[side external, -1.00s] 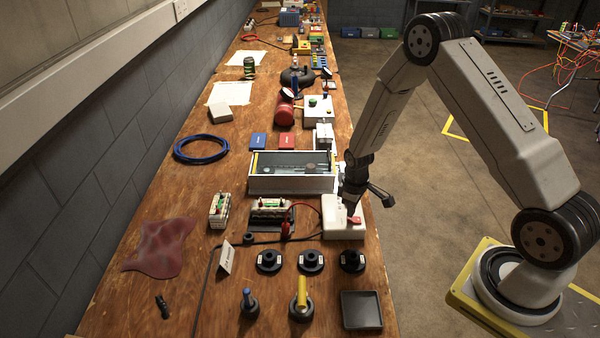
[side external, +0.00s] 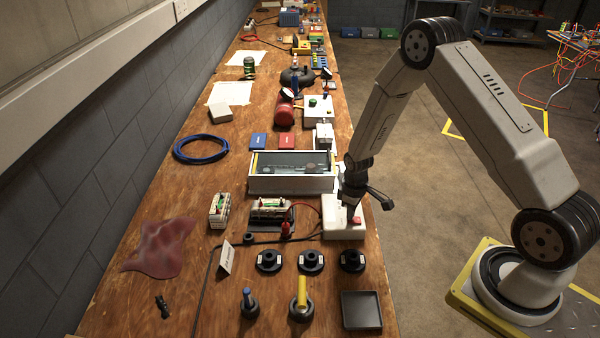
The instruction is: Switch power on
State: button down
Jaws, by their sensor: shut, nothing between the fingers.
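A white power box (side external: 343,230) with a red switch (side external: 357,220) on its top sits near the right edge of the workbench. My gripper (side external: 350,221) is shut and empty, pointing down over the box right beside the red switch. Its tips are at or very near the box top; I cannot tell if they touch the switch. The gripper hides part of the box and part of the switch. A red lead (side external: 301,206) runs from the box to the battery pack (side external: 269,208) on a dark stand to its left.
A white-framed case (side external: 290,186) stands just behind the box. Black round holders (side external: 311,261), a black tray (side external: 361,310) and a yellow-handled tool (side external: 301,296) lie in front. A second pack (side external: 219,210) and a red cloth (side external: 160,250) lie left.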

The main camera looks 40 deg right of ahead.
jog(key=shift+f, duration=0.35)
dwell(0.3)
jog(key=shift+r, duration=3.5)
jog(key=shift+r, duration=0.1)
jog(key=shift+a+r, duration=0.2)
jog(key=shift+r, duration=0.05)
jog(key=s+a+r+m+t, duration=0.2)
jog(key=s+a+r+m, duration=0.1)
jog(key=s+a+r, duration=0.7)
notch_tip(320, 180, up, 4)
jog(key=shift+s+a+f+t, duration=0.1)
jog(key=shift+s+a+t, duration=0.25)
jog(key=shift+s, duration=0.45)
